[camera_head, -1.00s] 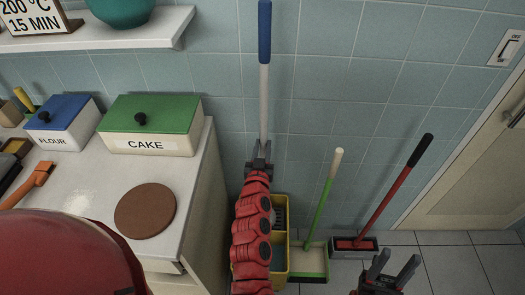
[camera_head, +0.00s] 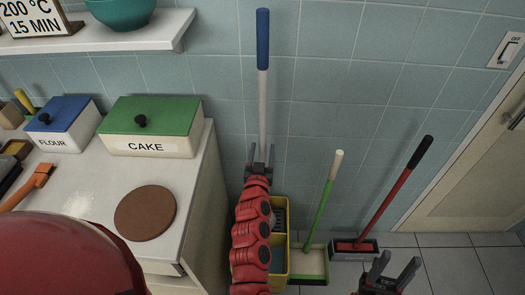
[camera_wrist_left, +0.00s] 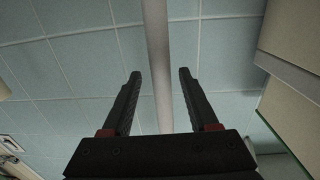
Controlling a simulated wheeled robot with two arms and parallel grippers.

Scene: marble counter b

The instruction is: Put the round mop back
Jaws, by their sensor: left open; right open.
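The round mop has a blue grip (camera_head: 263,40) and a white pole (camera_head: 263,105), standing nearly upright against the tiled wall. Its lower end is hidden behind my left arm, at the yellow bucket (camera_head: 281,255). My left gripper (camera_head: 261,150) is open, with one finger on each side of the pole. In the left wrist view the pole (camera_wrist_left: 157,60) runs between the spread fingers (camera_wrist_left: 158,75), with a gap on both sides. My right gripper (camera_head: 392,268) is open and empty, low at the right, away from the mop.
A green-handled broom (camera_head: 325,200) and a red-handled broom (camera_head: 396,195) lean on the wall right of the bucket. The counter (camera_head: 85,190) with a cake box (camera_head: 150,125) and flour box (camera_head: 62,125) is at the left. A door (camera_head: 470,160) and clear floor (camera_head: 450,265) are at the right.

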